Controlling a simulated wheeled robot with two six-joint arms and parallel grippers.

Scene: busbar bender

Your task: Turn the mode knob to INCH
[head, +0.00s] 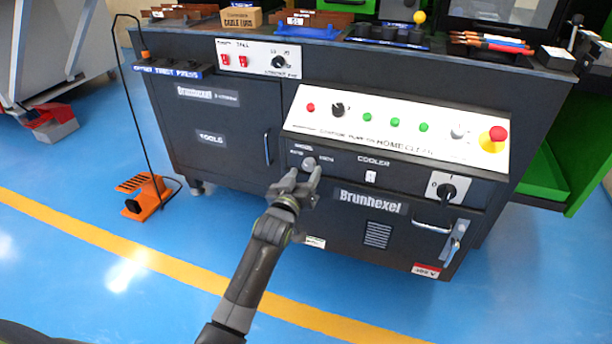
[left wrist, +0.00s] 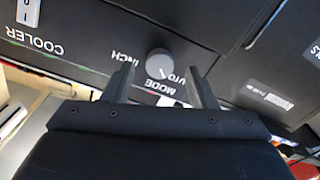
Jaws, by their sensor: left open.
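The mode knob (head: 308,164) is a small round grey knob on the dark front of the cabinet, left of the COOLER label. In the left wrist view the knob (left wrist: 159,63) shows upside down with MODE, AUTO and INCH printed around it. A pale mark on its face seems to lie toward the MODE and AUTO side, away from INCH (left wrist: 123,57). My left gripper (head: 303,174) is open, its two fingers on either side of the knob. I cannot tell whether they touch it. My right gripper is not in view.
Above is a sloped white panel (head: 370,142) with buttons and a red emergency stop (head: 497,133). A cooler switch (head: 370,176) and a rotary switch (head: 446,191) sit to the right. An orange foot pedal (head: 146,195) stands on the blue floor at left.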

